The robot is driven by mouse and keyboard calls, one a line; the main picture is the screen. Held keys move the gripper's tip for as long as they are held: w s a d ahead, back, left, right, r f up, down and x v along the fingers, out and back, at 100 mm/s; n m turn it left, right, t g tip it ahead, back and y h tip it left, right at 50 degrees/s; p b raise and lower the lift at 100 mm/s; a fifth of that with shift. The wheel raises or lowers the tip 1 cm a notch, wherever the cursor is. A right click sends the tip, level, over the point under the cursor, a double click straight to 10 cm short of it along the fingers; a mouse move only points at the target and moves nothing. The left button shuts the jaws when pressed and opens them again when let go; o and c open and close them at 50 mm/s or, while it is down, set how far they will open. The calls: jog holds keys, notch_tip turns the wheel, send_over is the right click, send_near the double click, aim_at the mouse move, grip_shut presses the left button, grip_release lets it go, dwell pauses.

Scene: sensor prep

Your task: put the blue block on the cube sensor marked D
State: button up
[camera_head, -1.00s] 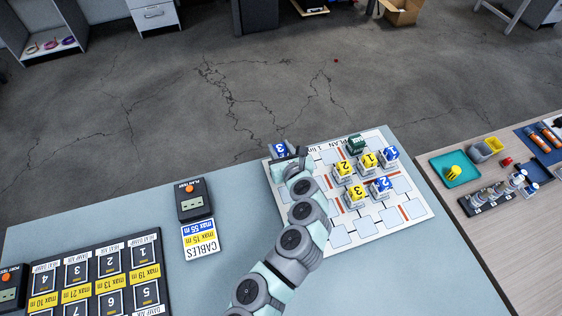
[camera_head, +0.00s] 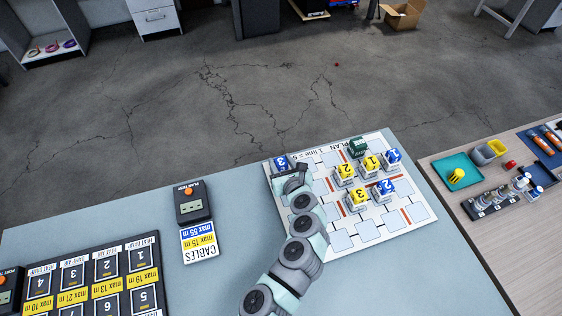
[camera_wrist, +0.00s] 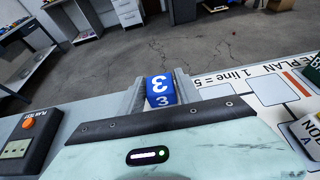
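A blue block marked 3 (camera_head: 281,161) is at the far left corner of the white plan board (camera_head: 367,237). In the wrist view the blue block (camera_wrist: 160,91) sits between both fingers of my gripper (camera_wrist: 160,98), which appear closed on its sides. In the head view my gripper (camera_head: 290,176) partly hides the block. Whether the block touches the board cannot be told. Several small cube sensors stand on the board, bearing a yellow 2 (camera_head: 345,171), yellow 1 (camera_head: 370,161), yellow 3 (camera_head: 358,196), blue 1 (camera_head: 393,156) and blue 2 (camera_head: 385,187). No letter D is legible.
A dark green block (camera_head: 358,147) stands near the board's far edge. A black tester (camera_head: 193,201) and a cables card (camera_head: 199,242) lie left of the board. A black numbered panel (camera_head: 95,280) is at lower left. A side table holds a teal tray (camera_head: 441,166).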

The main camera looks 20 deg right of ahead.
jog(key=o, duration=0.3)
jog(key=shift+r, duration=0.1)
jog(key=shift+r, duration=0.2)
jog(key=shift+s+r, duration=0.1)
jog(key=shift+s, duration=0.2)
jog(key=p+v, duration=0.2)
jog(key=v, duration=0.9)
jog(key=shift+s, duration=0.2)
jog(key=shift+c, duration=0.3)
dwell(1.2)
